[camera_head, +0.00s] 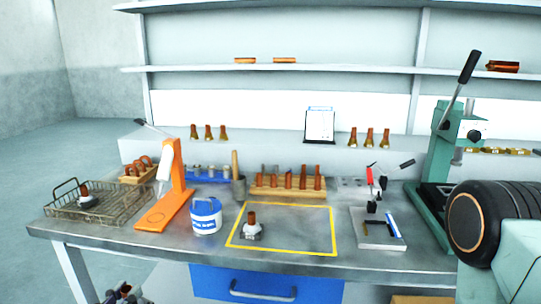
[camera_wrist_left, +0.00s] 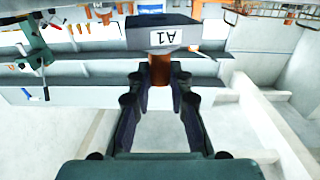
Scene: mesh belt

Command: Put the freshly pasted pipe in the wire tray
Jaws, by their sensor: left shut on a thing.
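My left gripper (camera_wrist_left: 160,84) is shut on a copper pipe (camera_wrist_left: 159,70) in the left wrist view. A dark block with a white label "A1" (camera_wrist_left: 165,38) sits at the pipe's far end. In the head view this gripper (camera_head: 120,293) is small, dark and partly cut off at the bottom left, below the table's front edge. The wire tray (camera_head: 130,206) stands at the table's left end, with a copper pipe on a grey foot (camera_head: 87,200) inside. A similar footed pipe (camera_head: 251,230) stands within the yellow outline. My right gripper is not seen.
An orange stand (camera_head: 178,170) rises just right of the tray. A blue-white tub (camera_head: 206,216) stands beside it. A wooden rack of pipes (camera_head: 290,192) is behind the yellow outline (camera_head: 332,225). A small clamp fixture (camera_head: 378,230) and green press (camera_head: 440,160) are at right.

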